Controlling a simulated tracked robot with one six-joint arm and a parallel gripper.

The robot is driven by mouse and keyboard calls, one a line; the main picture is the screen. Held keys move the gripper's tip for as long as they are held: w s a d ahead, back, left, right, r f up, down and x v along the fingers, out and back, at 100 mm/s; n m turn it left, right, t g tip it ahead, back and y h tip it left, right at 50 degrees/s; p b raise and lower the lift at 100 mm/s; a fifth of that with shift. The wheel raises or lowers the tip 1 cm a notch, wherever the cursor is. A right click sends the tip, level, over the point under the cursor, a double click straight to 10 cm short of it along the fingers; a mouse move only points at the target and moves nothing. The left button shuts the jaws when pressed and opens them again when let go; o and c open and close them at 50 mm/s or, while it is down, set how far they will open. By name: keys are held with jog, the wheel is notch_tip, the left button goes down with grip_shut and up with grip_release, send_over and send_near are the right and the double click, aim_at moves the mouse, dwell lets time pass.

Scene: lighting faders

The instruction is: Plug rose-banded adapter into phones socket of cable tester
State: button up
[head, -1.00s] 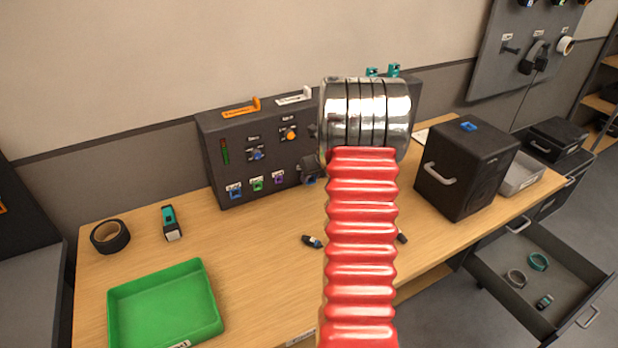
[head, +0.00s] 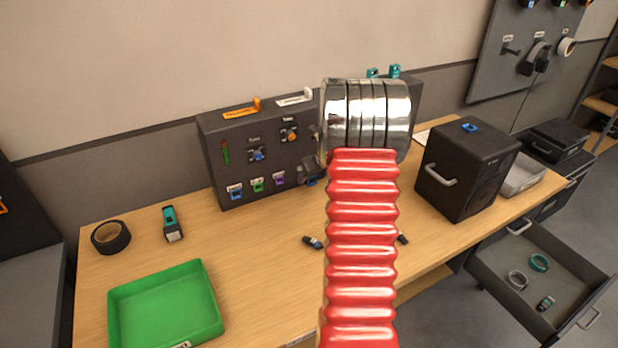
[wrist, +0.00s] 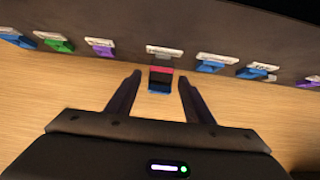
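In the wrist view the rose-banded adapter (wrist: 161,76), dark with a rose band and a blue band, sits against the lower panel face, directly below a white label too blurred to read. It appears lined up with or in a socket there; its depth is hidden. My gripper (wrist: 160,78) has one finger on each side of it, with visible gaps, so it looks open around it. The dark upright box with labelled sockets, seemingly the cable tester (head: 232,172), stands at the table's back. In the head view my red arm hides the adapter and most of the gripper.
Blue (wrist: 18,40), green (wrist: 57,43) and purple (wrist: 101,48) sockets lie left of the adapter; blue ones (wrist: 212,66) lie right. A loose dark adapter (head: 313,242) lies on the table. A green tray (head: 165,305), tape roll (head: 110,237) and black speaker (head: 465,170) stand apart.

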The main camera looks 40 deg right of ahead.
jog(key=shift+s, duration=0.1)
jog(key=v, duration=1.3)
jog(key=shift+r, duration=0.3)
jog(key=shift+s+a, duration=0.15)
dwell(0.4)
jog(key=s+a+f+n+g+y, duration=0.1)
jog(key=s+a+f+n, duration=0.3)
jog(key=n, duration=0.6)
jog(key=s+a+r+n, duration=0.4)
jog(key=a+n, duration=0.6)
jog(key=a, duration=0.3)
jog(key=s+a+r+n, duration=0.4)
jog(key=a+n, duration=0.5)
jog(key=a, duration=0.4)
jog(key=s+a+r+n+y, duration=0.1)
jog(key=s+a+r+n, duration=0.3)
jog(key=a+n, duration=0.6)
jog(key=s+a, duration=0.1)
jog(key=a, duration=0.2)
jog(key=shift+s+a+r+n, duration=0.25)
jog(key=shift+s+a+n, duration=0.05)
jog(key=shift+a, duration=0.05)
